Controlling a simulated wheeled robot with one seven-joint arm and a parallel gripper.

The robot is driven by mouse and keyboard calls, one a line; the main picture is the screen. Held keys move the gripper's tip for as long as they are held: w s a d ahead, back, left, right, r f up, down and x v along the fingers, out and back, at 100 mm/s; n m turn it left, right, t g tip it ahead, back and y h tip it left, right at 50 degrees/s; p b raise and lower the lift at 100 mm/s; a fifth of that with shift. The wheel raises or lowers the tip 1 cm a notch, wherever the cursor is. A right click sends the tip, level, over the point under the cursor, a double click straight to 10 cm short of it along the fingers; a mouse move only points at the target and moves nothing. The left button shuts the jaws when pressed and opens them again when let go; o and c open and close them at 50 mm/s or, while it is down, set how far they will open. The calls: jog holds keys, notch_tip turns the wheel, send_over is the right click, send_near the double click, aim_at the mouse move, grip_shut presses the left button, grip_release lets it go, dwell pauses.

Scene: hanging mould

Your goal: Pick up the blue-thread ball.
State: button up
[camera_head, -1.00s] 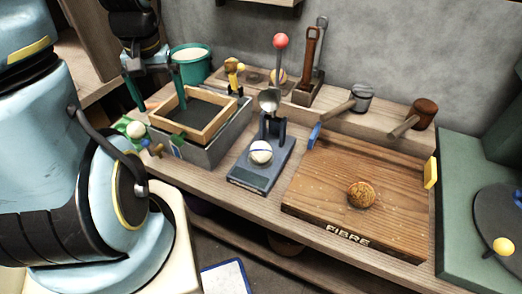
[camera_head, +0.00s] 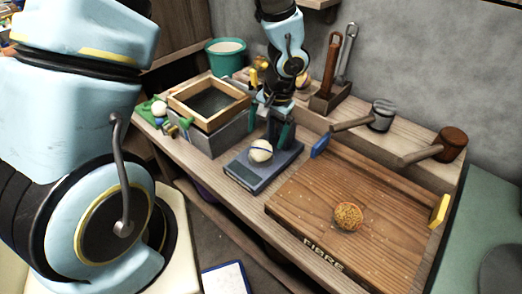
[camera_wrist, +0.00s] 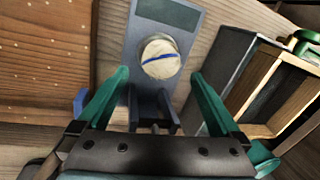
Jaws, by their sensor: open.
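The blue-thread ball (camera_head: 260,150) is pale cream with a dark blue band. It rests on the blue-grey stand (camera_head: 246,176) in the middle of the bench. In the wrist view the ball (camera_wrist: 160,57) sits on the stand (camera_wrist: 181,14), just beyond my fingertips and centred between them. My gripper (camera_wrist: 160,75) is open and empty, with its green fingers spread to either side of the ball's line. In the head view my gripper (camera_head: 269,121) is just behind the ball, over the back of the stand. My arm hides the upright part there.
A brown board (camera_head: 305,200) marked FIBRE, bearing a brown fibre ball (camera_head: 348,216), lies right of the stand. A wooden frame (camera_head: 179,109) on a grey box stands left. Mallets (camera_head: 381,115) lie behind the board. A teal bucket (camera_head: 225,47) is at the back.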

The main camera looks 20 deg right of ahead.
aim_at(263, 143)
jog(key=shift+w+a+f+p, duration=0.1)
jog(key=shift+w+f+p, duration=0.1)
jog(key=shift+f, duration=0.9)
jog(key=shift+w+a+f+p, duration=0.15)
jog(key=shift+w+f, duration=0.1)
jog(key=shift+f, duration=0.8)
jog(key=shift+w+a+f+p, duration=0.1)
jog(key=shift+w+f+p, duration=0.1)
jog(key=shift+f, duration=0.9)
jog(key=c, duration=1.3)
jog(key=shift+r, duration=0.15)
notch_tip(263, 143, up, 10)
jog(key=shift+f, duration=0.15)
jog(key=shift+d, duration=0.1)
